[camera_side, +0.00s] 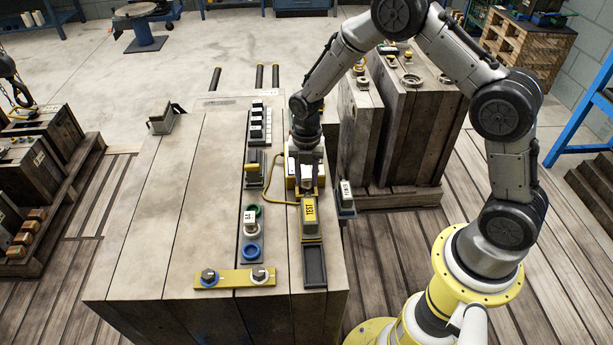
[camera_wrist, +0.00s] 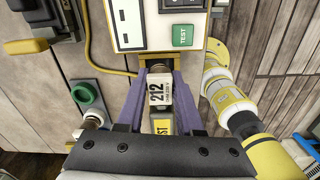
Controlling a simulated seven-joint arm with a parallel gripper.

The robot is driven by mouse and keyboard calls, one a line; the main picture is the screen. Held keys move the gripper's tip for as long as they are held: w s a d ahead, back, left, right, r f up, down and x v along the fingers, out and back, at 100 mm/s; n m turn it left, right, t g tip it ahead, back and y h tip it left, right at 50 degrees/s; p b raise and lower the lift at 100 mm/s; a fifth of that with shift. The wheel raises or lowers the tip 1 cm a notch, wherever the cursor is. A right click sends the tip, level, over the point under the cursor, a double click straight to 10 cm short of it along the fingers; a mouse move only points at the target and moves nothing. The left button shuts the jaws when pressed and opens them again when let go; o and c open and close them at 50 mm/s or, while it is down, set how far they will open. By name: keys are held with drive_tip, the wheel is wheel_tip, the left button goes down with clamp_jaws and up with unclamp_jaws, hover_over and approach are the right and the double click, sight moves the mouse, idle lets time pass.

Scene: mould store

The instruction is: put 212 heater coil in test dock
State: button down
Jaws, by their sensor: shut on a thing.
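The 212 heater coil (camera_wrist: 158,92) has a white tag reading 212 and sits between the purple fingers of my gripper (camera_wrist: 158,72), which is shut on it. In the side view my gripper (camera_side: 309,180) is low over the bench, just behind the yellow TEST block, and the coil is not clear there. The test dock shows its yellow TEST label (camera_side: 310,210) in the side view. Part of that label (camera_wrist: 161,127) shows below the coil in the wrist view. Whether the coil is seated in the dock or just above it, I cannot tell.
A white unit with a green TEST button (camera_wrist: 184,35) stands beyond the coil. A dark tray (camera_side: 314,266) lies in front of the dock. Left are coloured rings (camera_side: 251,250), a rack of white-tagged pieces (camera_side: 259,122) and a yellow knob bar (camera_side: 235,279). The bench's left side is mostly clear.

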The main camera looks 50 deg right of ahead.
drive_tip(key=shift+f, duration=0.85)
idle(0.9)
drive_tip(key=shift+c, duration=0.4)
unclamp_jaws()
drive_tip(key=shift+r, duration=0.15)
drive_tip(key=shift+r, duration=3.6)
drive_tip(key=shift+r, duration=0.1)
